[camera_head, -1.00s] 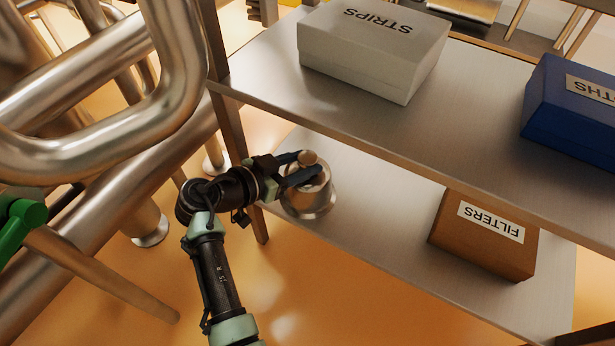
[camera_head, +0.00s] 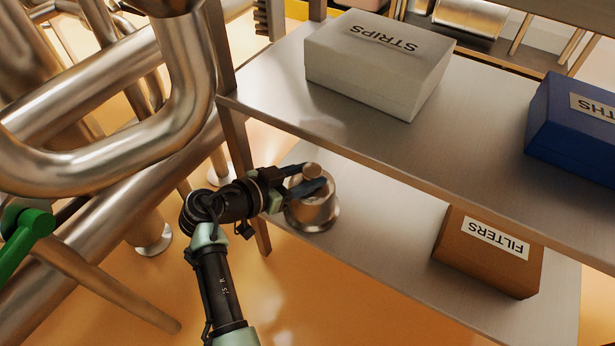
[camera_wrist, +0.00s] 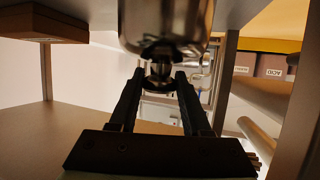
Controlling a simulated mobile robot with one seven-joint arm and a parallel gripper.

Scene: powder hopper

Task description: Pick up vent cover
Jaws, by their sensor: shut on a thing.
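The vent cover (camera_head: 313,214) is a shiny metal dome with a wider rim at its base and a small round knob (camera_head: 313,170) on top. It stands upright at the left end of the lower shelf (camera_head: 395,228); I see no clear gap under it. My gripper (camera_head: 313,179) reaches in from the left and is shut on the knob. In the wrist view, the fingertips (camera_wrist: 160,76) flank the knob (camera_wrist: 160,68), with the cover's body (camera_wrist: 165,22) at the top of the picture. The exact finger contact is partly hidden.
The upper shelf (camera_head: 440,125) overhangs just behind the gripper, bearing a white STRIPS box (camera_head: 370,75) and a blue box (camera_head: 575,130). A brown FILTERS box (camera_head: 485,255) sits right on the lower shelf. A shelf post (camera_head: 240,150) and thick pipes (camera_head: 90,160) stand left.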

